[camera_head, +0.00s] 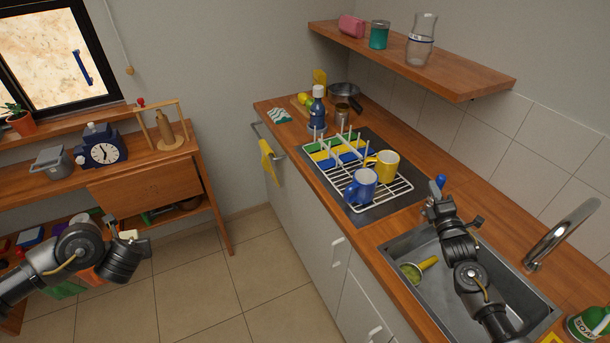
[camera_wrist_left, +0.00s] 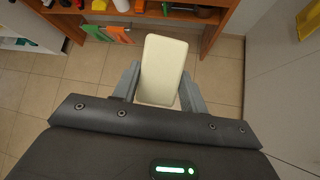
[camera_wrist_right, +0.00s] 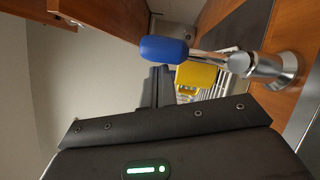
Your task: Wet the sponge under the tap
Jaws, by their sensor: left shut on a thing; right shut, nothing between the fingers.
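The sponge (camera_wrist_left: 162,70) is a cream block between the fingers of my left gripper (camera_wrist_left: 160,95). In the head view, the sponge (camera_head: 128,234) shows as a small pale piece at my left gripper, out over the floor. The chrome tap spout (camera_head: 560,232) stands at the right side of the sink (camera_head: 400,250); no water shows at it. A chrome lever with a blue handle (camera_head: 440,180) stands at the sink's far end; the blue handle (camera_wrist_right: 164,50) is large in the right wrist view. My right gripper (camera_head: 437,205) is shut and empty close to this handle; contact is unclear.
A yellow-green strainer or scoop (camera_head: 421,267) lies in the sink. A dish rack (camera_head: 350,165) with a blue mug (camera_head: 361,187) and a yellow mug (camera_head: 383,164) stands beyond it. A green bottle (camera_head: 588,322) is at the near right. Floor (camera_head: 215,285) lies between counter and sideboard.

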